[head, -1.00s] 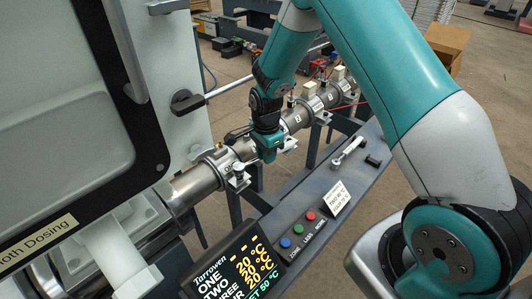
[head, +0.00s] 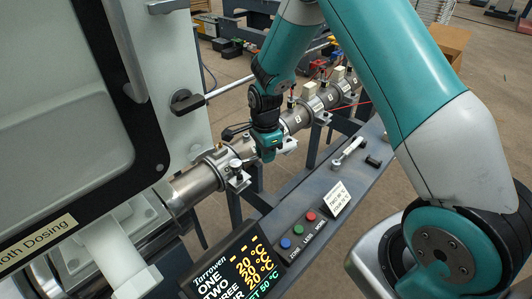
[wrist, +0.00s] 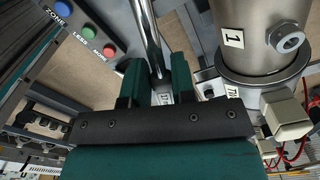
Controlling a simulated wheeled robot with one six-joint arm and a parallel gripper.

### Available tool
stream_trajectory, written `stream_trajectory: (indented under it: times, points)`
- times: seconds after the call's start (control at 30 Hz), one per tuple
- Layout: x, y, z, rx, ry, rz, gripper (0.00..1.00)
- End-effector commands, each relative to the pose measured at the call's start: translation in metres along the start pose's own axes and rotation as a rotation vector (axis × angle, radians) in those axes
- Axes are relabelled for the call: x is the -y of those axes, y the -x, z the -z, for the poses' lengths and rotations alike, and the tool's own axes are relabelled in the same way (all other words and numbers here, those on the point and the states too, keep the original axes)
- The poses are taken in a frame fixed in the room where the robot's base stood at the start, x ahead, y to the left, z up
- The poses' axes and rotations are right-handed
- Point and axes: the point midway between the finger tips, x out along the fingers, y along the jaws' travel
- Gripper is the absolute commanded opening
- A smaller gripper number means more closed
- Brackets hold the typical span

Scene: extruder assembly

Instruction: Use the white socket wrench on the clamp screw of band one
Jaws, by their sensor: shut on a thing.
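My gripper (head: 268,158) is down beside the steel barrel (head: 213,172), at its middle stretch. In the wrist view, my gripper (wrist: 160,88) is shut on a tool with a long chrome shaft (wrist: 148,38) and a small white label between the fingers. I take it for the socket wrench; its working end is hidden. Another pale wrench-like tool (head: 349,152) lies on the grey rail.
The grey rail (head: 310,190) carries coloured buttons (head: 298,229), a sign card (head: 337,197) and a small black object (head: 373,162). The temperature display (head: 235,265) stands at the front. A white cabinet (head: 60,110) stands left. Pale connectors and wires crowd the barrel.

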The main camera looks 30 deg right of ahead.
Motion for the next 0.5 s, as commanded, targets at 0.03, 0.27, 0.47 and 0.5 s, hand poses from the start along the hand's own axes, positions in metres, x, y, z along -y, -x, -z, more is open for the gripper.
stream_trajectory:
  times: [0.03,0.27,0.47,0.5]
  points:
    - [-0.004,-0.005,-0.004,0.0,-0.057,0.003,0.0]
    - [-0.031,-0.006,-0.02,0.002,-0.444,0.003,0.0]
    - [-0.057,-0.007,-0.031,0.002,-0.759,0.003,0.0]
    - [-0.062,-0.007,-0.033,0.002,-0.812,0.002,0.0]
